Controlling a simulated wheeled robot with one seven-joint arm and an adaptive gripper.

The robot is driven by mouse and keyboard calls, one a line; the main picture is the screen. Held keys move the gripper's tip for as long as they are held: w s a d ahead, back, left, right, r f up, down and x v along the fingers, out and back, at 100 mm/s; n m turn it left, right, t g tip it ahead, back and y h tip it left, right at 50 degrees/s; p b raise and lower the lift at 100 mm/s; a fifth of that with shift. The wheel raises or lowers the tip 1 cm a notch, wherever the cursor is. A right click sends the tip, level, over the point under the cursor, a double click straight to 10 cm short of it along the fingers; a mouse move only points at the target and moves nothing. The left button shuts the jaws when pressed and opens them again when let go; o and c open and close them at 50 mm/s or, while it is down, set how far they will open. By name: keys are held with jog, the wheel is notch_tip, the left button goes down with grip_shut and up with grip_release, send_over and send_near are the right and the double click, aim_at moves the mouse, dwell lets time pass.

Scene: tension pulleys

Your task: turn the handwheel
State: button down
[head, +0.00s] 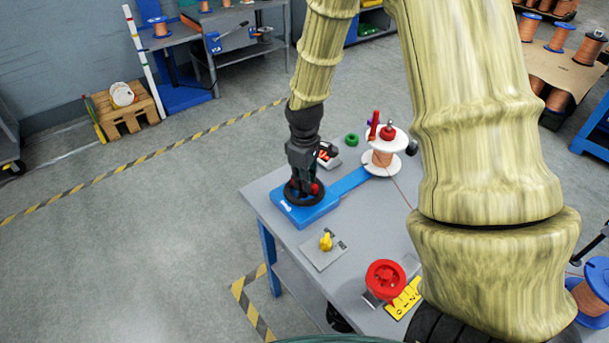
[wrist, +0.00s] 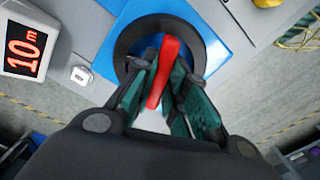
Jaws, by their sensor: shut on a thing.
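The handwheel is a black ring (wrist: 123,42) on a blue base (head: 311,213) at the left corner of the grey table. It also shows in the head view (head: 290,198), partly hidden by my gripper. A red grip or spoke (wrist: 162,72) crosses the ring's middle. My gripper (wrist: 160,98) points down over the wheel, its dark green fingers closed on both sides of the red part. In the head view my gripper (head: 305,182) sits right at the wheel, with some red showing beside it.
A white display reading "10 m" (wrist: 22,45) stands beside the blue base. A yellow knob (head: 326,241) and a red wheel (head: 385,279) are at the front. The floor left of the table (head: 150,250) is clear.

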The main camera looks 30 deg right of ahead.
dwell(0.3)
jog(key=c, duration=1.4)
grip_release()
jog(key=shift+c, duration=0.2)
jog(key=shift+r, duration=0.1)
notch_tip(320, 180, up, 12)
